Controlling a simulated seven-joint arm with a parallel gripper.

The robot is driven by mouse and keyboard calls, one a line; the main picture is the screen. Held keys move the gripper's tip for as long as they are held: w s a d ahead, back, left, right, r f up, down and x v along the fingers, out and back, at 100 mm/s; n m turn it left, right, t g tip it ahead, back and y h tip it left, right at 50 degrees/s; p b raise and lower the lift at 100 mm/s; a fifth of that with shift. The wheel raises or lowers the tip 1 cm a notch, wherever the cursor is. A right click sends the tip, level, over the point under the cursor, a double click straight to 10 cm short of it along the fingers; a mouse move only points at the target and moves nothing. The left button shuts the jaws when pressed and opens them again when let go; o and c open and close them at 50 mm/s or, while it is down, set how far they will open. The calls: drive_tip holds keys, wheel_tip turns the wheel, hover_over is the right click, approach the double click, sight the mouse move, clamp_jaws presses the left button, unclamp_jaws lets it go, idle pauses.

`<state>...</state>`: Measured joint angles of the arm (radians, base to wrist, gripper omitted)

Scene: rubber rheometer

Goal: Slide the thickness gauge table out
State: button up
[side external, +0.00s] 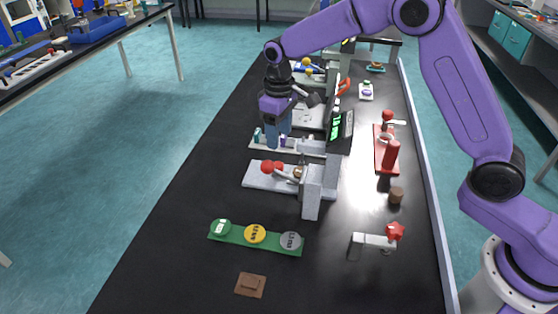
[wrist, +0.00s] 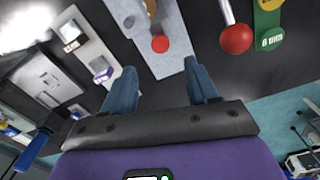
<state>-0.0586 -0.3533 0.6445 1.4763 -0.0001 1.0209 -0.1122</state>
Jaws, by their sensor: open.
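A grey device (side external: 318,185) with a flat light-grey plate (side external: 256,180) stands mid-bench, with two red ball knobs near its left side. I cannot tell for sure that it is the thickness gauge. In the wrist view its plate (wrist: 178,30) lies ahead of my fingers, with a small red knob (wrist: 160,43) on it and a larger red ball (wrist: 236,38) on a rod to its right. My gripper (side external: 278,140) is open and empty, pointing down behind these red knobs. In the wrist view (wrist: 161,78) its fingers stand apart, touching nothing I can make out.
A white-based instrument (side external: 262,145) with a green-lit display (side external: 336,127) is beside my gripper. A green strip (side external: 272,244) with round discs lies in front. A red stand (side external: 391,155) and a small clamp (side external: 372,240) are right.

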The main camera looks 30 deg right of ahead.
sight(278, 165)
wheel_tip(278, 165, down, 10)
drive_tip(key=shift+r, duration=0.25)
clamp_jaws()
drive_tip(key=shift+a, duration=0.1)
